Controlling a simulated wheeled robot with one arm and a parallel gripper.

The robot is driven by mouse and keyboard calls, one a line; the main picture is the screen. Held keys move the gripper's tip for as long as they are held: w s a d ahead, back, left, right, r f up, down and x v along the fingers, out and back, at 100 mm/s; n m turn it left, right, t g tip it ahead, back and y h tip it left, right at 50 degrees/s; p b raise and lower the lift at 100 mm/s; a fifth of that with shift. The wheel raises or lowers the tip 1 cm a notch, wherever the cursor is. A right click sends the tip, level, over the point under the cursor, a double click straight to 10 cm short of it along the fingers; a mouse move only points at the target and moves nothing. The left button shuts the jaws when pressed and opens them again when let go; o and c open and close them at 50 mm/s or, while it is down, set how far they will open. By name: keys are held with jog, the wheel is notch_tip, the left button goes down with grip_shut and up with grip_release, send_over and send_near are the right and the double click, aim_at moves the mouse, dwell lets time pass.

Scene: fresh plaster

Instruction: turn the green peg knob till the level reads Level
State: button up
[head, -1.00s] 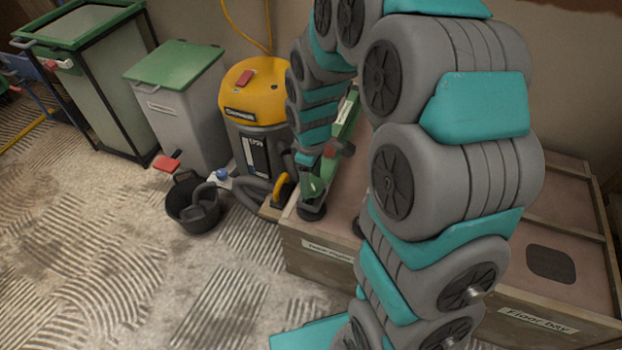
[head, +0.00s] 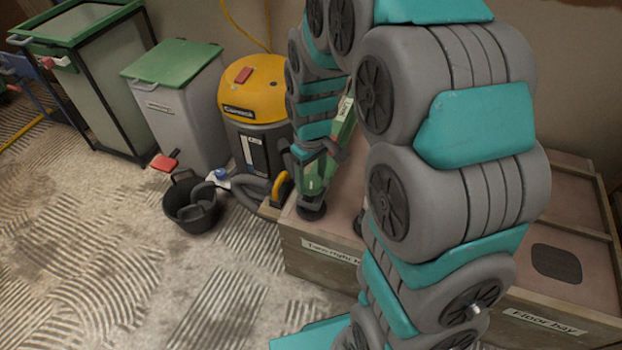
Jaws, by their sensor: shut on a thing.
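A long green tool, which looks like the level (head: 317,178), stands on a wooden crate, partly hidden behind my arm. A round dark foot (head: 311,211) is under its near end. My gripper (head: 306,154) reaches down to the green tool from above and is shut at it. The green peg knob cannot be told apart from the green body here; it seems to be between my fingers. The level's reading is too small to make out.
The wooden crate (head: 318,268) has a "Floor bay" label at its right. A yellow-topped vacuum (head: 252,110), a black bucket (head: 190,208) and a green-lidded bin (head: 178,110) stand to the left. The ridged floor at front left is clear.

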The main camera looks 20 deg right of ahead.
jog(key=shift+m, duration=0.7)
jog(key=o, duration=1.4)
jog(key=shift+c, duration=0.2)
notch_tip(320, 180, up, 8)
jog(key=shift+f+b, duration=0.1)
jog(key=shift+b, duration=0.35)
